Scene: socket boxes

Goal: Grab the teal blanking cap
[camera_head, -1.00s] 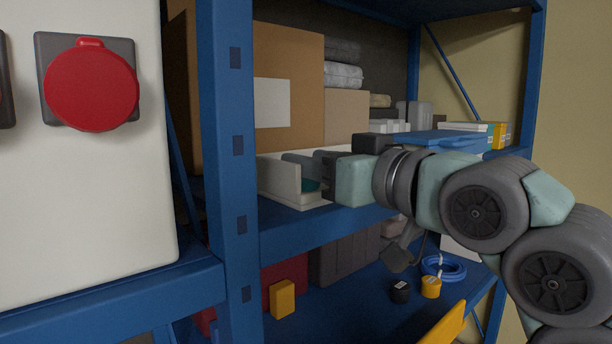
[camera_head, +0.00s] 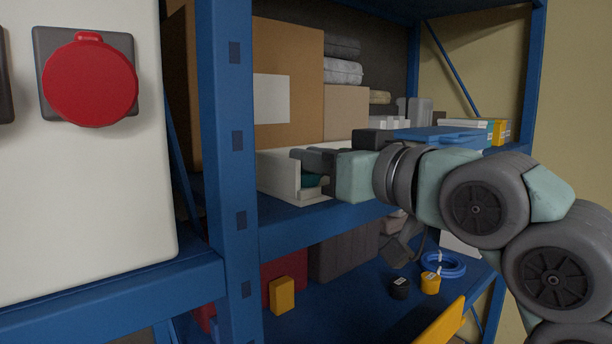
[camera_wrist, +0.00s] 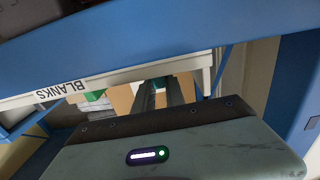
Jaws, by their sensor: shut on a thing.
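The teal blanking cap (camera_head: 313,181) shows as a small teal patch at the gripper's fingers, in the open-fronted white bin (camera_head: 279,176) on the middle shelf. My gripper (camera_head: 310,168) reaches into the bin from the right and is shut on the cap. The fingers and the bin wall hide most of the cap. In the wrist view, the dark fingers (camera_wrist: 160,93) point past the bin's white front edge, which is labelled BLANKS (camera_wrist: 62,89). The cap cannot be made out clearly there.
A blue rack post (camera_head: 229,150) stands left of the bin, and the blue shelf edge (camera_head: 300,232) runs below it. Cardboard boxes (camera_head: 295,95) stand behind. A black box (camera_head: 372,139) sits close to my wrist. A white panel with a red socket cover (camera_head: 90,80) is at left.

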